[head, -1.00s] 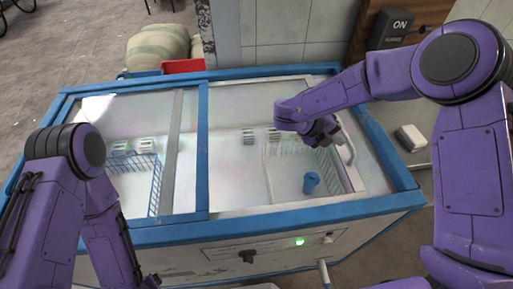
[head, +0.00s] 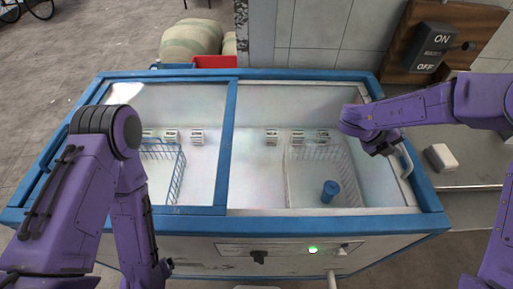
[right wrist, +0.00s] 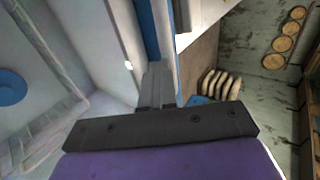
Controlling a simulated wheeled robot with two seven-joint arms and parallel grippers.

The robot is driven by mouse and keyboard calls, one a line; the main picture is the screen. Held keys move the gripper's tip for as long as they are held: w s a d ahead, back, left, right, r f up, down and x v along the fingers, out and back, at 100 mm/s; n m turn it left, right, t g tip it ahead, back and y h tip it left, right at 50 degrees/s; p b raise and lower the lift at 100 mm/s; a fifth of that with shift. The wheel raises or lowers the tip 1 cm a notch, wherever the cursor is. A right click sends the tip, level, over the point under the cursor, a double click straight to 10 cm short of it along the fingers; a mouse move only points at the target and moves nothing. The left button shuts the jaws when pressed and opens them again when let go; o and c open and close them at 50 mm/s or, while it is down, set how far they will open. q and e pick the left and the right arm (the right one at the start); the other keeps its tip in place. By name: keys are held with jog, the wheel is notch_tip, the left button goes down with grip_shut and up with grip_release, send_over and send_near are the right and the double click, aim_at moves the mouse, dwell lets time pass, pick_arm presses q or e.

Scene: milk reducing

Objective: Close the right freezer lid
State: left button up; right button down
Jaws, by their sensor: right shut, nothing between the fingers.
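The chest freezer (head: 330,228) has a blue frame and two glazed sections. The right freezer lid is a clear pane with a pale handle (head: 404,161) at its right side, now close to the freezer's right rim. My right gripper (head: 384,147) is at the handle's left side, shut and empty; whether it touches the handle is unclear. In the right wrist view its closed fingers (right wrist: 158,85) lie along the pale and blue edge strips. My left arm hangs in front of the left section, and its gripper is out of view.
A wire basket with a blue cup (head: 330,190) shows inside on the right, and a blue basket (head: 165,165) on the left. A white block (head: 440,157) lies on the grey counter at right. Sacks (head: 197,40) and a red crate (head: 215,62) stand behind.

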jog(key=a, duration=0.3)
jog(key=a+b, duration=0.1)
jog(key=shift+a+f, duration=0.25)
jog(key=shift+f, duration=0.05)
jog(key=b+v, duration=0.2)
jog(key=v, duration=0.7)
jog(key=shift+r, duration=0.2)
jog(key=shift+a, duration=0.2)
